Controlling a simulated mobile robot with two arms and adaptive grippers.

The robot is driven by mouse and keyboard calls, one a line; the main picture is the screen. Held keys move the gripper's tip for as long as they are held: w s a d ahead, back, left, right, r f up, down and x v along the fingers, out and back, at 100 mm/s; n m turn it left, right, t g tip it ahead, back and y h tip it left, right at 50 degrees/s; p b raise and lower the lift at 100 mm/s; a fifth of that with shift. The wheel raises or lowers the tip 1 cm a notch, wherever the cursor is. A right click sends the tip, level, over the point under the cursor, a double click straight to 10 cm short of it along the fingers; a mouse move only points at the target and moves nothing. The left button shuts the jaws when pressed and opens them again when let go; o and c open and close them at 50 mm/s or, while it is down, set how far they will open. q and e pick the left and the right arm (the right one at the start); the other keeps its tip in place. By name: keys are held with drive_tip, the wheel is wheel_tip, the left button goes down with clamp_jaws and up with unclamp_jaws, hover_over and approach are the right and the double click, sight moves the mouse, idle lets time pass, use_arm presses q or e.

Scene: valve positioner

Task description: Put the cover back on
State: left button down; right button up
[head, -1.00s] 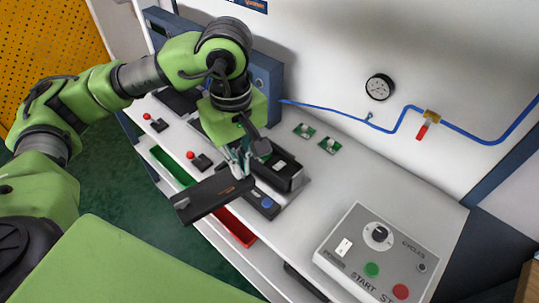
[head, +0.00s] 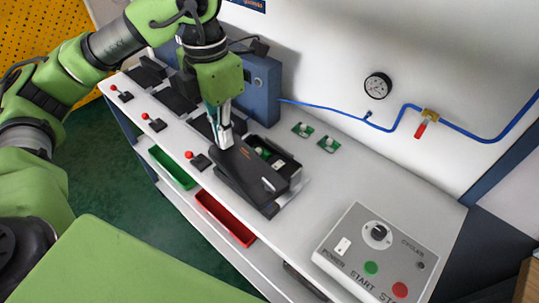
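The cover (head: 240,165) is a dark, flat plate with small orange lettering. My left gripper (head: 228,139) points down and appears shut on the cover's upper edge; its fingertips are partly hidden. The open valve positioner (head: 286,166) is a black housing with a green circuit board (head: 263,153) showing inside. The cover overlaps the left and front side of the housing in the picture, leaving the right part uncovered. I cannot tell whether they touch. My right gripper is not in view.
Several dark units stand in a row along the bench (head: 320,185), with red-knobbed levers (head: 200,161) in front. Two small green boards (head: 329,144) lie behind. A control box (head: 377,250) sits at right. Green (head: 172,168) and red (head: 226,217) bins are below the front edge.

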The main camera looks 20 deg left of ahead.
use_arm(q)
drive_tip(key=shift+a+r+n, duration=0.1)
drive_tip(key=shift+r+n, duration=0.15)
drive_tip(key=shift+n, duration=0.35)
drive_tip(key=shift+w, duration=0.35)
drive_tip(key=w+f+p, duration=0.2)
drive_tip(key=w+f, duration=0.2)
drive_tip(key=w+a+f+p, duration=0.1)
drive_tip(key=w+f+p, duration=0.2)
drive_tip(key=w+f, duration=0.1)
drive_tip(key=w+f+p, duration=0.2)
drive_tip(key=w+f, duration=0.2)
drive_tip(key=w, duration=0.1)
drive_tip(key=shift+w+a+f, duration=0.15)
drive_tip(key=shift+a+f, duration=0.05)
drive_tip(key=shift+f, duration=0.25)
drive_tip(key=shift+f, duration=0.15)
